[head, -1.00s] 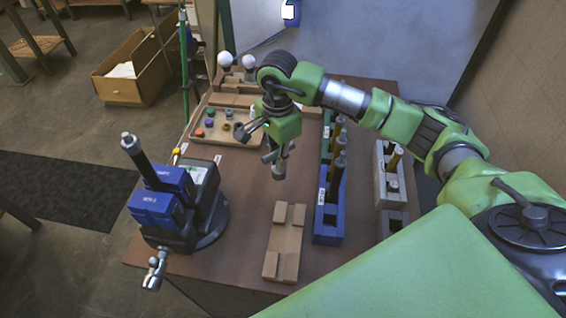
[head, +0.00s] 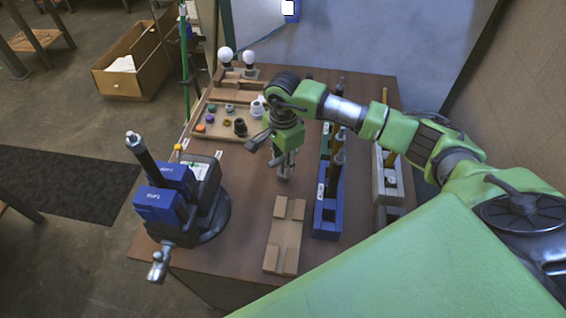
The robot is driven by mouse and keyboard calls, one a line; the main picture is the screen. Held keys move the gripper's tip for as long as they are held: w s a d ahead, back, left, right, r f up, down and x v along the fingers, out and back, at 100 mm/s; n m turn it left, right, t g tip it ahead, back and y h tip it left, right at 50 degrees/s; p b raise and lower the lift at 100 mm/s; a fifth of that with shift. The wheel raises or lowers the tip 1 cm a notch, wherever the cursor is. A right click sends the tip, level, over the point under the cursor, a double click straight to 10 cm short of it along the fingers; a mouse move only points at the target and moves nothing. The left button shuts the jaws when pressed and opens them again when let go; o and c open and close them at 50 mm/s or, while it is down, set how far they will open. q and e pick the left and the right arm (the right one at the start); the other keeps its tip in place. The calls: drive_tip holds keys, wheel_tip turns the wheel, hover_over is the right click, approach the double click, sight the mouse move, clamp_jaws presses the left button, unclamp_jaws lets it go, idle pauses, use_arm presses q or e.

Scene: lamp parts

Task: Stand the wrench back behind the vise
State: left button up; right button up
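The vise (head: 205,218) stands at the left of the bench, with blue jaws and a dark tube with a silver top upright in it. My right gripper (head: 274,158) hangs over the middle of the bench, right of the vise and apart from it. One grey finger sticks out to the left. A slim grey piece (head: 285,174) shows just below the gripper; I cannot tell whether it is held or part of the gripper. I cannot make out a wrench for certain. A small yellow tip (head: 178,148) shows behind the vise. My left gripper is out of view.
A wooden tray (head: 212,130) with small coloured parts lies behind. Two white bulbs (head: 225,54) stand at the back. A wooden fixture (head: 286,240) lies in front, with a blue rack (head: 327,220) and a grey rack (head: 388,190) to its right. Bare bench lies between vise and fixture.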

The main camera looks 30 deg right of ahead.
drive_tip(key=shift+r, duration=0.1)
drive_tip(key=shift+r+p, duration=0.2)
drive_tip(key=shift+p, duration=0.1)
wheel_tip(320, 180, up, 10)
drive_tip(key=b, duration=0.3)
drive_tip(key=shift+r, duration=0.25)
drive_tip(key=shift+r+b, duration=0.3)
drive_tip(key=shift+r, duration=0.35)
